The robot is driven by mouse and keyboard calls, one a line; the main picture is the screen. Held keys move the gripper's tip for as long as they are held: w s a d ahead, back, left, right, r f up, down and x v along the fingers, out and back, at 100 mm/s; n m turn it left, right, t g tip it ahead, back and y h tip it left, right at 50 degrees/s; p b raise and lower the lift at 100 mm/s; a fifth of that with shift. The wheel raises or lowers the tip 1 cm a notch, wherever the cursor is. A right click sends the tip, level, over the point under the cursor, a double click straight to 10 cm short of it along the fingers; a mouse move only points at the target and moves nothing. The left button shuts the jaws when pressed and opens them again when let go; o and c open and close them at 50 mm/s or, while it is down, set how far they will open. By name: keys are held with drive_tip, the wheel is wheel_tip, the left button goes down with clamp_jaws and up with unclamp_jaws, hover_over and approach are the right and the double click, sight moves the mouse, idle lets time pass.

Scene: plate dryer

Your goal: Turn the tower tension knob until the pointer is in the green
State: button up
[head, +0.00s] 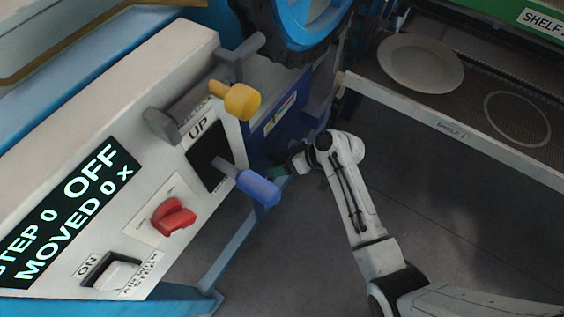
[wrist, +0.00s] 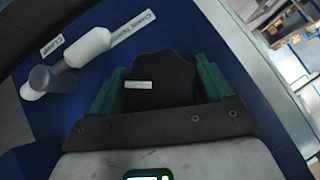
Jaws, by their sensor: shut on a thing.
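In the wrist view a dark knob (wrist: 165,68) with a wavy edge and a small pale label sits between the two green fingers of my gripper (wrist: 159,86). My gripper is shut on this knob, in front of a blue panel (wrist: 165,25). In the head view my gripper (head: 285,169) reaches in beside the control box, partly behind the blue-handled lever (head: 258,187). The knob is hidden there. No pointer or green zone can be made out in either view.
A lever with a white handle (wrist: 87,47) stands on the blue panel left of my fingers. The control box carries a yellow handle (head: 242,100), a red switch (head: 172,217) and a display (head: 68,220) reading OFF. Shelves with plates (head: 420,62) stand at right.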

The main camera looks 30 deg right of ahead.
drive_tip(key=shift+f, duration=0.1)
drive_tip(key=o, duration=0.9)
drive_tip(key=shift+o, duration=0.2)
drive_tip(key=p+v, duration=0.1)
drive_tip(key=v, duration=1)
drive_tip(key=shift+w, duration=0.1)
drive_tip(key=s+d+r+m+g+h+p, duration=0.1)
drive_tip(key=s+r+m+g+h+p, duration=0.1)
drive_tip(key=s, duration=0.9)
drive_tip(key=s+d+r+m+g+h+p, duration=0.1)
drive_tip(key=s+h, duration=0.5)
drive_tip(key=s, duration=0.6)
wheel_tip(320, 180, up, 4)
drive_tip(key=shift+s+f+m+g+p, duration=0.25)
drive_tip(key=shift+m+g+p, duration=0.45)
drive_tip(key=shift+g+p, duration=0.4)
